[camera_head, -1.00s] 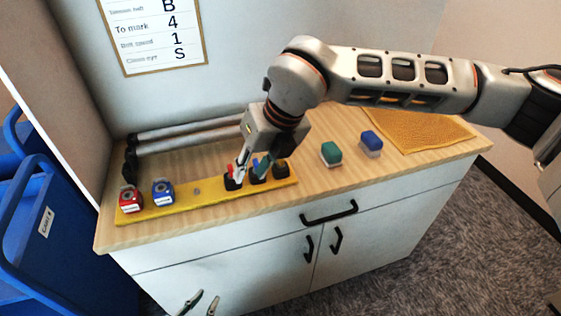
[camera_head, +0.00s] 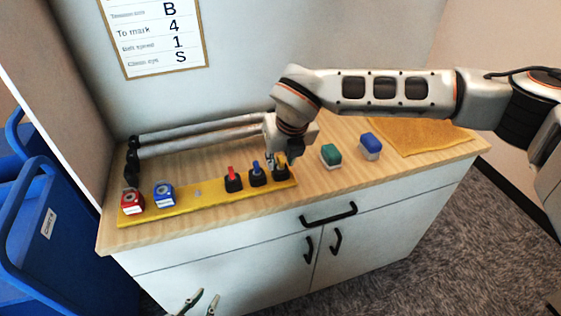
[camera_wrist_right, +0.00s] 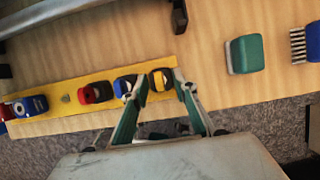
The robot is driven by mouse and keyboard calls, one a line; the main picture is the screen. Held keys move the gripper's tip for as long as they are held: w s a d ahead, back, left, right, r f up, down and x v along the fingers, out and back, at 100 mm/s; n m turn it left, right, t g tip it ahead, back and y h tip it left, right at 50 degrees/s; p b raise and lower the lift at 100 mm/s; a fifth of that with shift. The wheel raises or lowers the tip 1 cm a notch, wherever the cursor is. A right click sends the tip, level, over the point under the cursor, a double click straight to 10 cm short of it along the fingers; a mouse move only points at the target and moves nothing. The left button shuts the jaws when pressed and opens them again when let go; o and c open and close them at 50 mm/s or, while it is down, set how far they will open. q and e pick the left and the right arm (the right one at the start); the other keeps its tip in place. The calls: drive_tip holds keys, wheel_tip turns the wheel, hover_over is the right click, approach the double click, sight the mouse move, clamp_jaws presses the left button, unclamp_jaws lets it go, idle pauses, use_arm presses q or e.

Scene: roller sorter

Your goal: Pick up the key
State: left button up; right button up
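Three small pieces in black holders stand on a yellow strip: a red one (camera_head: 232,176), a blue one (camera_head: 256,171) and a yellow one (camera_head: 281,170). I cannot tell for sure which is the key. My right gripper (camera_head: 277,160) is over the yellow piece and partly hides it. In the right wrist view the right gripper (camera_wrist_right: 161,84) is open, with its fingertips to either side of the yellow piece (camera_wrist_right: 161,77); contact cannot be told. My left gripper (camera_head: 202,303) shows only its tips at the bottom edge, apart and empty, in front of the cabinet.
The yellow strip (camera_head: 215,197) also holds a red block (camera_head: 132,201), a blue block (camera_head: 164,194) and a small grey piece (camera_head: 198,192). Grey rollers (camera_head: 200,134) lie behind. A green-topped block (camera_head: 331,155) and a blue-topped brush (camera_head: 371,146) stand right.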

clamp_jaws()
idle(0.3)
wheel_tip(320, 180, up, 19)
drive_tip(key=b, duration=0.1)
wheel_tip(320, 180, up, 6)
drive_tip(key=p, duration=0.3)
hover_over(281, 159)
drive_tip(key=shift+f, duration=0.2)
idle(0.5)
